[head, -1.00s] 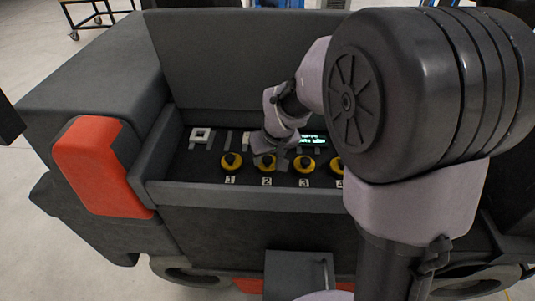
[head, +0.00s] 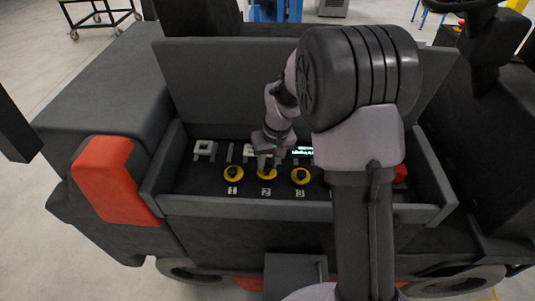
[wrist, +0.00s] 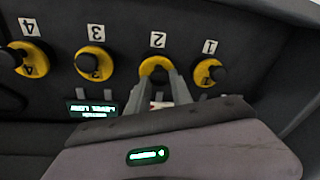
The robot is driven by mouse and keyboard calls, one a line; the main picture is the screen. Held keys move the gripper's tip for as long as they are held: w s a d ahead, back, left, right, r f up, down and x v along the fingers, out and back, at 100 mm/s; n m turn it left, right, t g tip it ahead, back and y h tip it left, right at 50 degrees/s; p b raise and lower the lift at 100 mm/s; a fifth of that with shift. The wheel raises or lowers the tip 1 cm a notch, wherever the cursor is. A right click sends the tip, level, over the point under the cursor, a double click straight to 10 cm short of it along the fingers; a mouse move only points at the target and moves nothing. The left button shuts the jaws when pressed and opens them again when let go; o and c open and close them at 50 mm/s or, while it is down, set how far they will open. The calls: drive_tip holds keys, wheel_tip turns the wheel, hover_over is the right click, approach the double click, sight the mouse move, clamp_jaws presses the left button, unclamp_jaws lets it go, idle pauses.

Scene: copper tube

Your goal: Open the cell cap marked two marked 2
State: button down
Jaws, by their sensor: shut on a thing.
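The cell cap marked 2 (head: 267,177) is a yellow ring with a black knob, in the recessed panel behind its white label 2 (head: 266,191). It also shows in the wrist view, where its yellow ring (wrist: 151,64) sits below the upside-down label 2 (wrist: 158,40). My gripper (wrist: 160,77) is shut on the knob of this cap, and its grey fingers hide most of the knob. In the head view my gripper (head: 264,163) reaches down onto the cap from behind. I cannot tell whether the cap is turned or raised.
Cap 1 (head: 233,176) and cap 3 (head: 300,176) stand close on either side. Cap 4 (wrist: 23,58) shows in the wrist view but is hidden by my arm in the head view. A green-lit display (wrist: 92,109) lies beside my gripper. The dark bay wall (head: 300,207) borders the panel.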

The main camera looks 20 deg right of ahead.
drive_tip(key=p, duration=0.2)
drive_tip(key=w+r+g+p, duration=0.1)
drive_tip(key=p, duration=0.1)
drive_tip(key=shift+d+r+g, duration=0.1)
drive_tip(key=shift+d+g, duration=0.1)
drive_tip(key=shift+g, duration=0.1)
drive_tip(key=shift+w+d+g+y+p, duration=0.1)
drive_tip(key=shift+w+g+y+p, duration=0.35)
drive_tip(key=shift+p, duration=0.7)
drive_tip(key=shift+s+f, duration=0.1)
drive_tip(key=shift+f, duration=0.1)
